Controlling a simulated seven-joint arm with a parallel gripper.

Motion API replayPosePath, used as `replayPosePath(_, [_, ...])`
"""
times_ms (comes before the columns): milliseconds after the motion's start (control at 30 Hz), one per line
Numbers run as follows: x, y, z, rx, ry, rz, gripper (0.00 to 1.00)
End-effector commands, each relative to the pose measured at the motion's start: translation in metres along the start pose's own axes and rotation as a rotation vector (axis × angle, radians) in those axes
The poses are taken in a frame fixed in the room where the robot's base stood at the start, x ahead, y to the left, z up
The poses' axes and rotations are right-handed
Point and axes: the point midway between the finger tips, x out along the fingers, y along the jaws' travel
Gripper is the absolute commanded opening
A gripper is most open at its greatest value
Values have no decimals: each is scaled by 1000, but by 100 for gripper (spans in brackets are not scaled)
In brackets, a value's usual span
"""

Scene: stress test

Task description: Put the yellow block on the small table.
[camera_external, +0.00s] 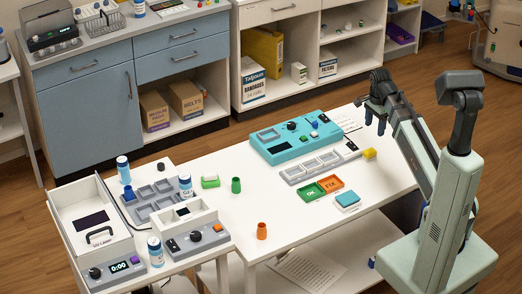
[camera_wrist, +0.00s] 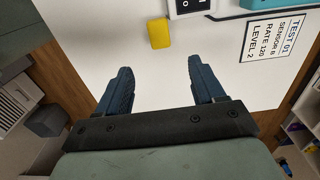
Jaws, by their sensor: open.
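The yellow block (camera_external: 369,154) lies near the right edge of the large white table (camera_external: 290,225). In the wrist view the yellow block (camera_wrist: 160,33) is ahead of my fingers, at the top centre. My gripper (camera_external: 377,126) is raised above the right end of the large table. In the wrist view my gripper (camera_wrist: 159,78) has its fingers spread with nothing between them. A small white table (camera_external: 145,172) stands at the lower left, beside the large table, and carries several devices and bottles.
A teal device (camera_external: 300,145), a grey tray (camera_external: 317,168), green and orange bins (camera_external: 321,188) and a teal-topped box (camera_external: 347,200) lie near the block. The large table's front is mostly clear.

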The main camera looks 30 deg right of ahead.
Motion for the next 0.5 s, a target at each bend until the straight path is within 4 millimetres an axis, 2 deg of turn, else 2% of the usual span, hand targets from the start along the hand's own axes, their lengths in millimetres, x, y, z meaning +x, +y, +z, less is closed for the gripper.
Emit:
replayPosePath(133, [0,0,0,-18,-2,0,68])
replayPosePath(267, [0,0,-3,-120,-16,2,68])
replayPosePath(500, [1,-1,-10,-513,-66,-8,68])
